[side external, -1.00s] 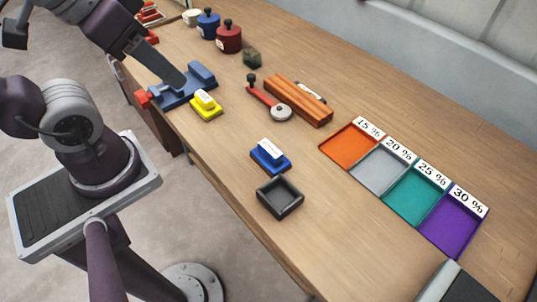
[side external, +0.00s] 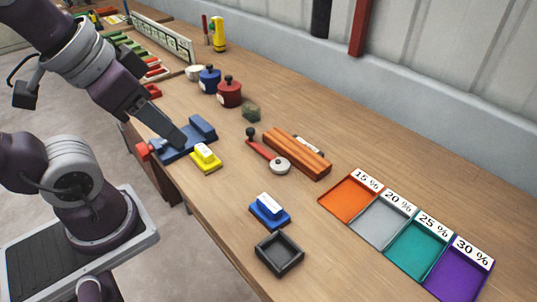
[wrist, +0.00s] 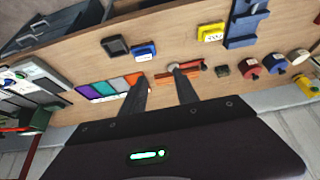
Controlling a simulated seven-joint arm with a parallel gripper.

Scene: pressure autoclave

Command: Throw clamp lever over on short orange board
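The orange board (side external: 297,152) is ribbed and lies on the wooden table. It also shows in the wrist view (wrist: 192,68). The red clamp lever (side external: 262,149) lies along its near side, with a black knob (side external: 250,132) at the far end and a round pale disc (side external: 280,167) by the board's near end. My gripper (wrist: 157,75) is open and empty in the wrist view, its two fingers apart. In the side view its tip overlaps the blue vise-like fixture (side external: 203,128), left of the lever and apart from it. Whether it touches the fixture I cannot tell.
A yellow block (side external: 206,158), a blue block (side external: 269,211) and a black tray (side external: 279,254) stand along the near edge. Coloured percent trays (side external: 351,196) lie right. Red (side external: 229,93) and blue (side external: 209,79) pots stand behind. Table right of the black tray is clear.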

